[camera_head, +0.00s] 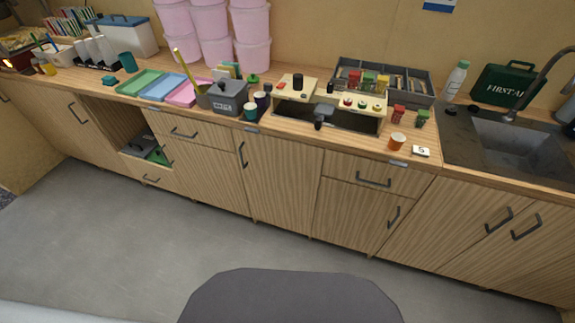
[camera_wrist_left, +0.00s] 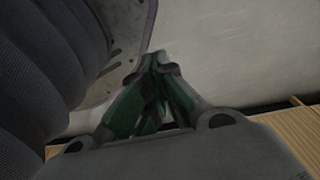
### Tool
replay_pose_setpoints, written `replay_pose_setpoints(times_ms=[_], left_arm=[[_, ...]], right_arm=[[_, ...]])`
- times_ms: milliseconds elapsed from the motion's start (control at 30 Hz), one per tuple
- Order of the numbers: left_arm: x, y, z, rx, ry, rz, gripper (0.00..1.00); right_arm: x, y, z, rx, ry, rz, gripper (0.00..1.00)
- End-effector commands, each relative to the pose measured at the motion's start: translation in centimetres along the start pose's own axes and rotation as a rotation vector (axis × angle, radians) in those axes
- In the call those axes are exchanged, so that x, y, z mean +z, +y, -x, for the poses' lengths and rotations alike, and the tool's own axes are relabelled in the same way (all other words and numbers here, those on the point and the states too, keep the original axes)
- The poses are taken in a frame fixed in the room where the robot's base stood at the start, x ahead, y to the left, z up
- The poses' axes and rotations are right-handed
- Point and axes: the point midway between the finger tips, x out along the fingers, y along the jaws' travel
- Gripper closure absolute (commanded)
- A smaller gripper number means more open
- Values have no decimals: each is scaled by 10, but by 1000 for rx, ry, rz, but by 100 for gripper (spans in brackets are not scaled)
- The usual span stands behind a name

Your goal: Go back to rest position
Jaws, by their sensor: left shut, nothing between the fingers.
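My left gripper (camera_wrist_left: 158,68) shows in the left wrist view, its green-sided fingers closed together with nothing between them. A pale grey surface lies behind the fingertips. A dark ribbed part of my own body fills the left of that view. Neither of my grippers shows in the head view, where only a dark part of my own body is at the bottom. My right gripper is in neither view.
A long wooden counter (camera_head: 290,132) runs along the wall with pink tubs (camera_head: 210,20), coloured trays (camera_head: 160,86), a grey organiser (camera_head: 400,72), an orange cup (camera_head: 397,141), a green first aid case (camera_head: 505,84) and a sink (camera_head: 510,140). The grey floor (camera_head: 150,240) before it is clear.

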Motion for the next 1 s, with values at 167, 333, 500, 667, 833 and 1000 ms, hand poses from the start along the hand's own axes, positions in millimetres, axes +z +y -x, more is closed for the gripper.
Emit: replay_pose_setpoints(times_ms=[167, 333, 500, 667, 833, 1000], left_arm=[[17, -2, 8, -3, -6, -1, 100], [33, -4, 12, -6, -9, -1, 100], [50, -5, 18, -9, -12, -2, 100], [67, -7, 24, -12, -16, -3, 100], [85, -9, 33, -14, -19, -4, 100], [103, -11, 42, -16, -23, -5, 100]], right_arm=[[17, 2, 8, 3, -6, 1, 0], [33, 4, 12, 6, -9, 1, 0], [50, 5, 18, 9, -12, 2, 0], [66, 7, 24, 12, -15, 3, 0], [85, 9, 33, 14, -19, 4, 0], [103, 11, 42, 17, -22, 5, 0]])
